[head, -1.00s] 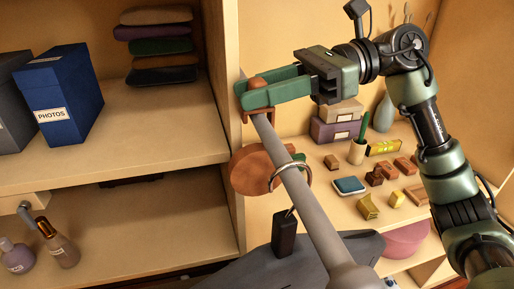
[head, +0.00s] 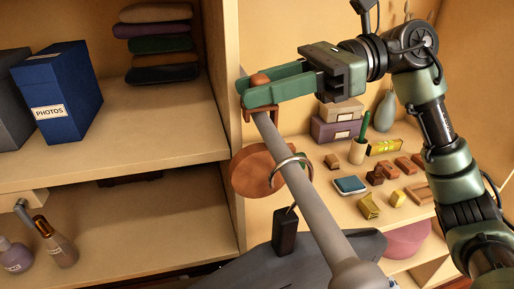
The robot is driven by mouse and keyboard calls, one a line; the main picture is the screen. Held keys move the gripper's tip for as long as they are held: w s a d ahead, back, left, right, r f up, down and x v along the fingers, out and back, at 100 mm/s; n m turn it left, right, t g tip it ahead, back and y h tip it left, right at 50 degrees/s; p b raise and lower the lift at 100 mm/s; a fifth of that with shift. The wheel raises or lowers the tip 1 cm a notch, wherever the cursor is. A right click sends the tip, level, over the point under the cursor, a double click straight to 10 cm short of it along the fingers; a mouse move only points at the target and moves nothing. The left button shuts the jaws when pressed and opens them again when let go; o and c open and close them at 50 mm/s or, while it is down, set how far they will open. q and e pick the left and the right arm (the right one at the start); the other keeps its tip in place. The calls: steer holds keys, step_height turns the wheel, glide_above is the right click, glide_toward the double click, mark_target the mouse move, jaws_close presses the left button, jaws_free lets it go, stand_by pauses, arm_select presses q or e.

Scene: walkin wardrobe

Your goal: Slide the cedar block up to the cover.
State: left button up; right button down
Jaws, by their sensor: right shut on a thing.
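The reddish-brown saddle-like piece with a round knob (head: 261,79), which I take for the cedar block, sits over the grey rod at its far end. My right gripper (head: 253,90) is shut on it; the green fingers hide most of it. The cover (head: 325,257) is a dark grey shape low in the head view, under the rod. A metal hook (head: 291,162) goes around the rod, with a stem down to a black piece (head: 285,232) above the cover. The block is apart from the hook, farther up the rod. My left gripper is not in view.
A round reddish-brown disc (head: 256,172) hangs at the rod between the block and the hook. The grey rod (head: 309,205) runs diagonally towards me. At right, a shelf holds boxes (head: 335,130), a vase and several small blocks. A blue photo box (head: 60,95) stands at left.

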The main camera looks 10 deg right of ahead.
mark_target(275, 133)
steer(key=shift+s+d+b, duration=0.1)
steer(key=shift+s+b, duration=1.25)
steer(key=shift+s, duration=1.75)
steer(key=c, duration=1)
jaws_free()
